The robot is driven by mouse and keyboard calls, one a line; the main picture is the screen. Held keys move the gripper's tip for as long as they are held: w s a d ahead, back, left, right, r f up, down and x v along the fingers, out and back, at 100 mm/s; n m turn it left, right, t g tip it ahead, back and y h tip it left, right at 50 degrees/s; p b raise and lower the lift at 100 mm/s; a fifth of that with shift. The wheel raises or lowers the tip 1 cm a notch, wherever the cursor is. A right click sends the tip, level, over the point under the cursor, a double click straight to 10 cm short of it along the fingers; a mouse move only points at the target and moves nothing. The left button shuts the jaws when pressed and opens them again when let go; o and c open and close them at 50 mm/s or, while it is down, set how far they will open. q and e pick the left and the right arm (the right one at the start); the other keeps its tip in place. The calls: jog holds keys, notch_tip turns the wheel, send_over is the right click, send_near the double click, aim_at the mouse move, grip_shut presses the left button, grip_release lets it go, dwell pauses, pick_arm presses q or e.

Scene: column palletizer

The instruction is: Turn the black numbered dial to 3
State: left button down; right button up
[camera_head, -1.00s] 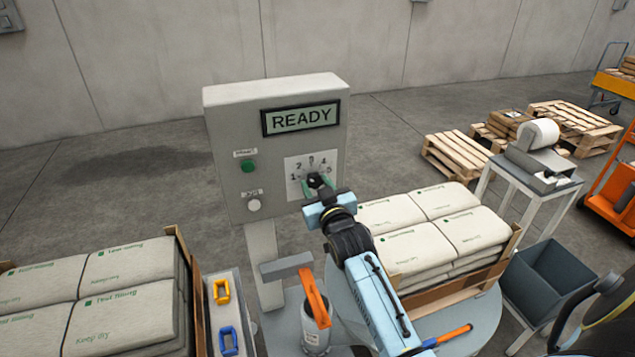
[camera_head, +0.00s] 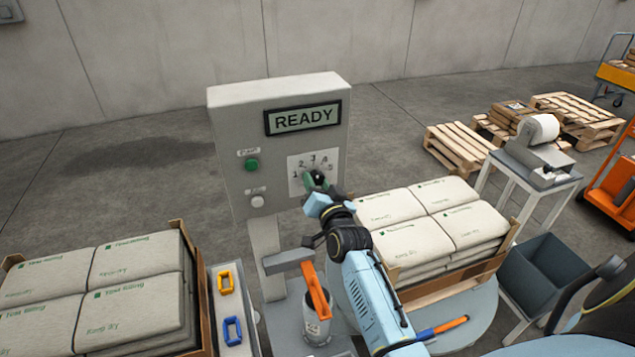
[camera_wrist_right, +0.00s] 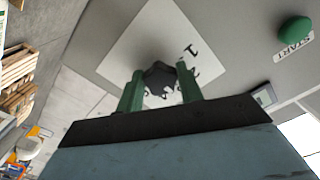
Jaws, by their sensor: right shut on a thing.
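The black dial (camera_head: 316,179) sits on a white square number plate (camera_head: 298,187) on the front of a grey control box. The digits 1 to 5 run in an arc around it. My right gripper (camera_head: 314,186) is at the dial from below, rolled to one side. In the right wrist view its two green fingers (camera_wrist_right: 160,90) are shut on the dial (camera_wrist_right: 159,77), one on each side. The plate (camera_wrist_right: 118,52) looks rotated there, with the 1 clear and other digits partly hidden. I cannot tell which number the dial points to. My left gripper is not in view.
The box's screen (camera_head: 303,118) reads READY. A green START button (camera_head: 251,165) and a white button (camera_head: 257,201) are left of the dial. Sack stacks stand at left (camera_head: 135,262) and right (camera_head: 405,240). An orange-handled canister (camera_head: 318,318) stands below.

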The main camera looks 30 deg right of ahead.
dwell(0.5)
jog(key=o, duration=1)
jog(key=b+v, duration=0.1)
jog(key=v, duration=1.2)
jog(key=shift+s+b, duration=0.2)
jog(key=shift+b, duration=0.15)
